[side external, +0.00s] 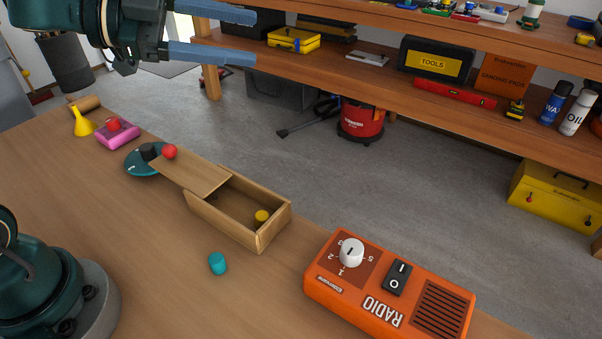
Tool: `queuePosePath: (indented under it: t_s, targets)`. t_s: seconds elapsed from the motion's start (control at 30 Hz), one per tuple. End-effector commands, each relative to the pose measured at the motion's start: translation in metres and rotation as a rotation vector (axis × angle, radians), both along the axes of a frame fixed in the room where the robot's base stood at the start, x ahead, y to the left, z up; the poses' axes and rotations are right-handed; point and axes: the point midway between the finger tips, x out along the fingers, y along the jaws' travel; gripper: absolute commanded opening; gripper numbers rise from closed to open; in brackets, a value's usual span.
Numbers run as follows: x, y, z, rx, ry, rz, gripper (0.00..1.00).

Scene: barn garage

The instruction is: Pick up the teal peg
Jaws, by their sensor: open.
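The teal peg (218,264) is a short cylinder on the bare wooden bench (150,235), in front of the wooden box and left of the orange radio. It touches nothing but the bench. My gripper (250,36) is at the top left of the view, high up and far from the peg. Its two blue fingers are spread apart with nothing between them.
A wooden box (228,232) with a partly slid lid (192,176) holds a yellow peg (262,217). An orange radio (388,290) stands to the right. A teal disc (138,166), pink block (118,139) and yellow funnel (83,124) lie at the left.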

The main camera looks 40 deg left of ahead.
Motion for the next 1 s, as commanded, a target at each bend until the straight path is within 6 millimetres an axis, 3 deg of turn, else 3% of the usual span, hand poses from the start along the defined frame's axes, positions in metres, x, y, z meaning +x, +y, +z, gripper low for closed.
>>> queuePosePath:
  t_s: [0.2, 0.6, 1.0]
  targets:
    - [-0.052, -0.010, -0.040, 0.008, 0.243, -0.282, 0.64]
    - [-0.134, 0.004, -0.067, -0.012, 0.620, -0.578, 0.64]
    - [-0.136, 0.003, -0.150, -0.018, 0.631, -0.583, 0.64]
